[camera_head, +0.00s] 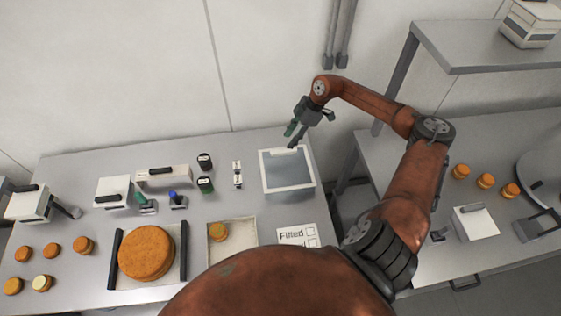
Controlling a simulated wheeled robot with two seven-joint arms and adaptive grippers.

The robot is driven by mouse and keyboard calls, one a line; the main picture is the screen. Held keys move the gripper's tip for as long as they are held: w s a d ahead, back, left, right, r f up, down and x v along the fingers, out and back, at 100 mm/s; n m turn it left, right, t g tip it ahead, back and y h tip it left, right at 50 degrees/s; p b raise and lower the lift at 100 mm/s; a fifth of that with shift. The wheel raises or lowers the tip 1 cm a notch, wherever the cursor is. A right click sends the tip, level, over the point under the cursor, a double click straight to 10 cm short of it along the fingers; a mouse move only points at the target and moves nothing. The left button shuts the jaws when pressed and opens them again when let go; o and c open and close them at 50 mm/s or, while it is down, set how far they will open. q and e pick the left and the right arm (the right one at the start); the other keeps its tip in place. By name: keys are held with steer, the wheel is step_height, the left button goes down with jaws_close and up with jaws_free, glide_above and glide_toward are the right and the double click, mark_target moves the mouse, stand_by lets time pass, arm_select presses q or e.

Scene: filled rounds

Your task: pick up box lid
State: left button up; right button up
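A box (267,190) with clear-looking grey walls and a white rim stands at the back right of the main table. Its top looks like a flat pane in a white frame, but I cannot tell for sure whether this is a separate lid. My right gripper (294,134) hangs just above the box's back edge, with its fingers pointing down and left. A green part and a dark part show at the finger end. I cannot tell whether they touch the rim or hold anything. My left gripper is not in view.
A large orange round (146,252) sits between black bars. A shallow tray (240,246) holds a small round. A "Filled" card (298,235) lies in front of the box. Dark jars (205,161) stand left of it. A raised shelf (490,42) overhangs the right table.

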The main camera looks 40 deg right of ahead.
mark_target(284, 150)
steer(key=shift+s+d+f, duration=0.2)
steer(key=shift+s+f, duration=0.05)
steer(key=shift+f, duration=0.05)
steer(key=shift+a+f, duration=0.1)
steer(key=shift+f, duration=0.2)
steer(key=x, duration=0.1)
steer(key=p+x, duration=0.1)
steer(key=x, duration=0.3)
steer(key=shift+w+f+p, duration=0.1)
steer(key=shift+w+p, duration=0.2)
steer(key=shift+p, duration=0.1)
steer(key=shift+w+a+f, duration=0.1)
steer(key=shift+a+f, duration=0.05)
steer(key=shift+f, duration=0.45)
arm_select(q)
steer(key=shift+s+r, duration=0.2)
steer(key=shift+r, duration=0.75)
arm_select(e)
steer(key=shift+c, duration=0.5)
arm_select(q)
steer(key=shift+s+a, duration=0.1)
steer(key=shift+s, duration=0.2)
arm_select(e)
jaws_close()
